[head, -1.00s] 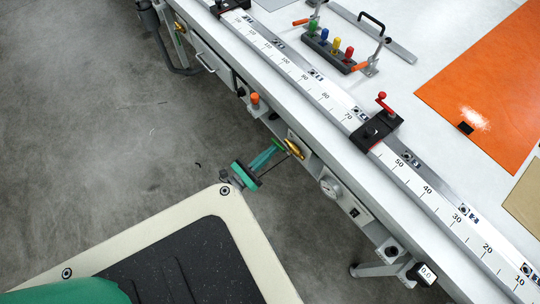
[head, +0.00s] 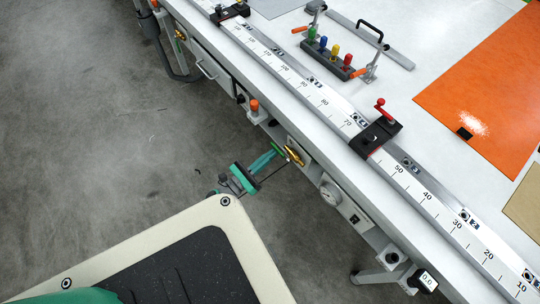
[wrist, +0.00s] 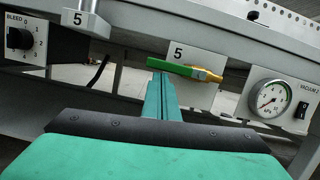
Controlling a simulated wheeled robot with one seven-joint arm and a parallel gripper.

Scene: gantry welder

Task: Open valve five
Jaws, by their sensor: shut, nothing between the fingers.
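Valve five has a green lever (wrist: 183,68) and a brass body (wrist: 207,75) on a pale plate marked 5 (wrist: 182,54) in the wrist view. The lever lies nearly level, pointing left from the brass body. In the head view the brass valve (head: 295,155) sits on the bench's front side. My gripper (wrist: 161,78) is shut and empty, its teal fingers reaching to the lever's left end. The tips look at or just beneath the lever; I cannot tell whether they touch it. My gripper also shows in the head view (head: 275,153), beside the valve.
A pressure gauge (wrist: 270,98) and black switch (wrist: 302,110) are right of the valve. A bleed dial (wrist: 19,38) and another 5 label (wrist: 76,17) are left. The bench edge overhangs the valve. An orange knob (head: 254,105) stands further along the bench. Grey floor lies clear in front.

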